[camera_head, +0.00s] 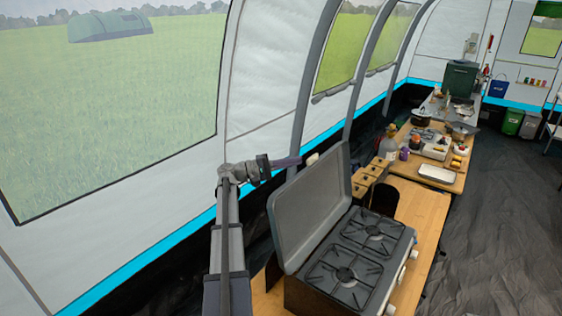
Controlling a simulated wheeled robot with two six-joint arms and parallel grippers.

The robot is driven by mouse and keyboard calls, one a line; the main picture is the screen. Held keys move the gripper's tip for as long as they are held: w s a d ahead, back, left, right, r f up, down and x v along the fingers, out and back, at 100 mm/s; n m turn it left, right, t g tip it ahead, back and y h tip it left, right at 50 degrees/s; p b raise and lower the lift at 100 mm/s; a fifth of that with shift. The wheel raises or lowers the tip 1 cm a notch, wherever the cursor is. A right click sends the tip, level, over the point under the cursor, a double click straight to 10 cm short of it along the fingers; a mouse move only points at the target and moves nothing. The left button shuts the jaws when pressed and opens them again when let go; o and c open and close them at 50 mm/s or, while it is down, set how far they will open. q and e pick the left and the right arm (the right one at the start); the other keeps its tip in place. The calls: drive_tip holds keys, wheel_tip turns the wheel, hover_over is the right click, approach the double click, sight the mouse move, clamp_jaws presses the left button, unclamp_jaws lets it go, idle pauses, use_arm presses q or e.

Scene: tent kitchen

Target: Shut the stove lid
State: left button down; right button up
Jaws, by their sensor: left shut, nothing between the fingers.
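The camp stove (352,266) stands on the wooden table, with two burners and dark grates showing. Its grey lid (312,205) is open, raised steeply on the stove's left side and leaning a little back. My left arm rises from the bottom of the picture, left of the lid. My left gripper (290,162) is shut and empty, pointing right, by the lid's upper edge on its outer side. I cannot tell whether it touches the lid. My right gripper is not in view.
The wooden table (427,213) has bare room beyond the stove. A wooden box (368,178) stands behind the lid. Farther back, another table holds a white tray (437,173) and cookware. The tent wall is close on the left; dark floor (495,220) lies open right.

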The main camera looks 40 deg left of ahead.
use_arm(q)
drive_tip(key=shift+w+d+r, duration=0.1)
drive_tip(key=shift+d+r, duration=0.1)
drive_tip(key=shift+d, duration=0.7)
drive_tip(key=shift+d, duration=0.1)
